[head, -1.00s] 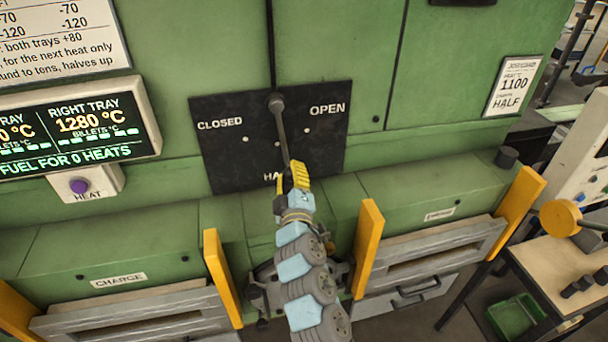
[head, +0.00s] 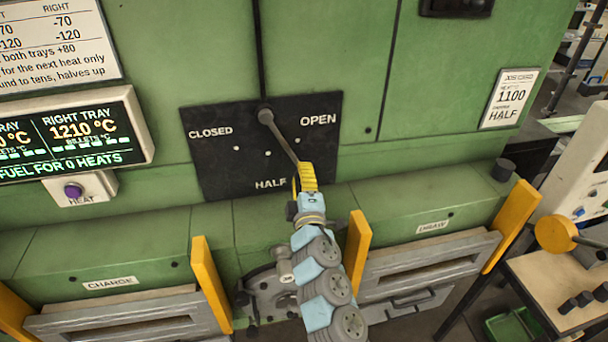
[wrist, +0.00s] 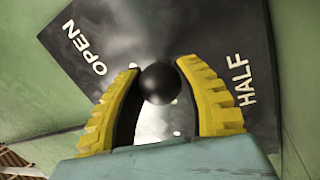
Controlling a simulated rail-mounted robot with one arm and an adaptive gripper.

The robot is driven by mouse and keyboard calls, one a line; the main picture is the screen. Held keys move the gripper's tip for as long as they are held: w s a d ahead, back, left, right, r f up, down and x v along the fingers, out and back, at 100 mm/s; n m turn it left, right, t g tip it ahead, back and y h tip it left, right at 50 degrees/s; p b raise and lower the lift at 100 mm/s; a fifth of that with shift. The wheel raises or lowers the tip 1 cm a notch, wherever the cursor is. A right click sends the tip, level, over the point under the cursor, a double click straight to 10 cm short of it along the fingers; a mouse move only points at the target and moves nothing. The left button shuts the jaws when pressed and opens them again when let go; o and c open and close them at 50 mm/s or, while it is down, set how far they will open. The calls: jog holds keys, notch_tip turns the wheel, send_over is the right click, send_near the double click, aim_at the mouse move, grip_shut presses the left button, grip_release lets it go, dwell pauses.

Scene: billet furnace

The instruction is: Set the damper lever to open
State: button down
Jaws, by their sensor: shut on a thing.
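The damper lever (head: 281,138) is a dark rod pivoted at the top of a black plate (head: 220,165) marked CLOSED, HALF and OPEN. It hangs down and to the right, between HALF and OPEN. My gripper (head: 307,176) has yellow ribbed fingers and is at the lever's lower end. In the wrist view, the dark round knob (wrist: 160,84) sits between the two yellow fingers, and my gripper (wrist: 158,95) is shut on it. The rest of the lever is hidden behind the knob in that view.
The display (head: 75,135) reads right tray 1210 °C, with a purple HEAT button (head: 73,191) below. A card (head: 510,98) reads 1100 and damper HALF. Yellow posts (head: 211,284) and (head: 357,250) stand beside the charge and draw trays below my arm.

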jog(key=shift+a+r, duration=0.1)
jog(key=shift+r, duration=0.05)
jog(key=c, duration=0.6)
grip_release()
jog(key=shift+s, duration=0.15)
jog(key=shift+s+d+f, duration=0.25)
jog(key=shift+s+f, duration=0.05)
jog(key=shift+s, duration=0.25)
jog(key=shift+v, duration=5.3)
jog(key=shift+a, duration=0.1)
